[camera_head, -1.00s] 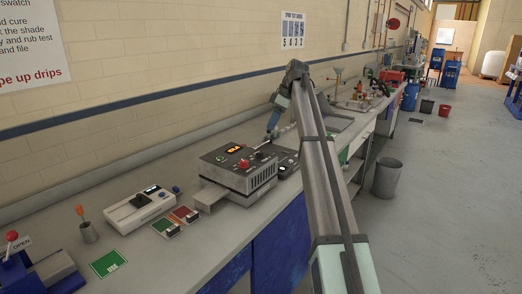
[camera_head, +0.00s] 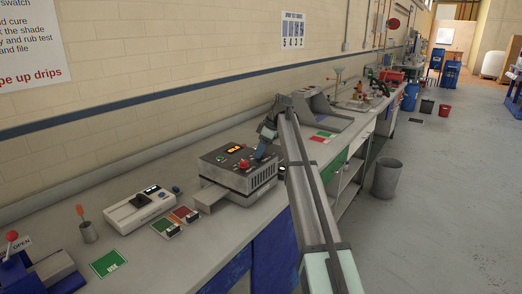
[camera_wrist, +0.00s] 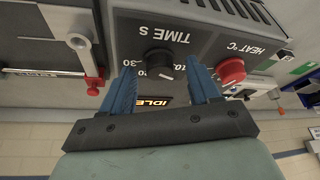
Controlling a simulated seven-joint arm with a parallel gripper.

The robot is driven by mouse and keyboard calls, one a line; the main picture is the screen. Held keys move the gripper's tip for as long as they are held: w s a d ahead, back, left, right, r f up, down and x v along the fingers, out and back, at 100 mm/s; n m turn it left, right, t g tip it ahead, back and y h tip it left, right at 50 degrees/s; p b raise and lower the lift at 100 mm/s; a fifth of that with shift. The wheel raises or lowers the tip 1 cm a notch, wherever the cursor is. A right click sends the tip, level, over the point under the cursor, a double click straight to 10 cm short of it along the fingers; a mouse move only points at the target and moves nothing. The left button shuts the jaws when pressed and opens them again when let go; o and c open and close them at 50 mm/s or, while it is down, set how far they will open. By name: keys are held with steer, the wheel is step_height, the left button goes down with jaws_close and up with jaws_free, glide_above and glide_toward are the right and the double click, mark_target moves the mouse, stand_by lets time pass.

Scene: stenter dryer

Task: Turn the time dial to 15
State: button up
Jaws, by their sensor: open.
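The black time dial (camera_wrist: 158,62) is on the dark panel of the dryer (camera_wrist: 200,30), under the words "TIME S", which appear upside down in the wrist view. My gripper (camera_wrist: 160,70) is open, with one blue finger on each side of the dial. I cannot tell whether the fingers touch it. Part of the number scale is hidden by the fingers, and the dial's setting is not clear. In the head view my gripper (camera_head: 262,154) is over the top of the dryer (camera_head: 233,178), and the time dial cannot be made out.
The red heat dial (camera_wrist: 230,70) sits close beside the right finger in the wrist view. A lit display (camera_wrist: 155,101) reads "IDLE". A red-ended lever or rod (camera_wrist: 93,85) is at the left. A white device (camera_head: 140,208) stands on the bench left of the dryer.

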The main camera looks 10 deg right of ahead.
steer(key=shift+f, duration=0.15)
steer(key=c, duration=1)
steer(key=shift+a, duration=0.1)
steer(key=m+t, duration=0.1)
steer(key=m, duration=0.3)
steer(key=shift+s+a+h, duration=0.1)
steer(key=shift+s+h, duration=0.05)
steer(key=shift+h, duration=0.25)
steer(key=shift+m+t+h, duration=0.6)
steer(key=shift+m+h, duration=0.2)
steer(key=shift+m, duration=1.5)
